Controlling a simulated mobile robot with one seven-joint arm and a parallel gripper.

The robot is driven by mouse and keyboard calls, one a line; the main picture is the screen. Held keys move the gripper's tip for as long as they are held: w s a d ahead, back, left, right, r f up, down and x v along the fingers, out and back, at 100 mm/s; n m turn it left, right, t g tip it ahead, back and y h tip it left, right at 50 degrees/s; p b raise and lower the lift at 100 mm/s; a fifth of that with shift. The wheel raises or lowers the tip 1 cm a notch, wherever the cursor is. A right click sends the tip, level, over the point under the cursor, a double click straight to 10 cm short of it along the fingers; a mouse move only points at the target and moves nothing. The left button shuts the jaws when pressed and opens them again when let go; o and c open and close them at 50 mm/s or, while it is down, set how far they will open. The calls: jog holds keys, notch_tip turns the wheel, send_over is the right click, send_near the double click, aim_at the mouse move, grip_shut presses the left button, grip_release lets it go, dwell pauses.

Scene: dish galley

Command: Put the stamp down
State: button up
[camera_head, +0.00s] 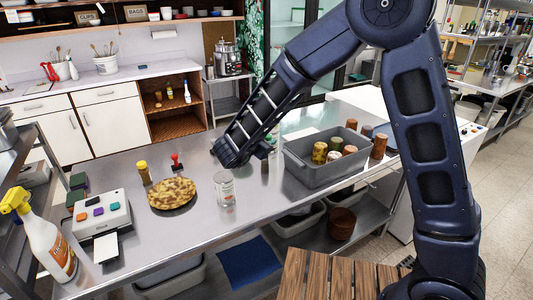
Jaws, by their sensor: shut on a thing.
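A red-handled stamp (176,162) with a dark base appears upright on the metal counter (135,175), behind the pie. My gripper (228,157) is low over the counter, to the right of this stamp, with a visible gap between them. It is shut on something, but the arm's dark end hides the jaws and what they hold. I cannot tell what the held thing is or whether it touches the counter.
A pie (172,194), a yellow-topped shaker (144,172) and a clear jar (224,189) stand near my gripper. A grey bin (310,174) with several jars is on the right. A spray bottle (48,245) and a white device (102,222) are on the left.

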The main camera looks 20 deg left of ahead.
jog(key=shift+r, duration=0.85)
jog(key=shift+a, duration=0.1)
jog(key=s+a+n+y, duration=0.2)
jog(key=a+n+y, duration=0.1)
jog(key=a, duration=0.7)
jog(key=s+a+n+y, duration=0.2)
jog(key=a+y, duration=0.2)
jog(key=a, duration=0.6)
jog(key=n+g+y, duration=0.2)
jog(key=n+y, duration=0.3)
send_over(172, 195)
notch_tip(172, 195, down, 19)
jog(key=shift+f, duration=0.1)
jog(key=shift+f, duration=0.1)
jog(key=o, duration=1)
jog(key=shift+c, duration=0.2)
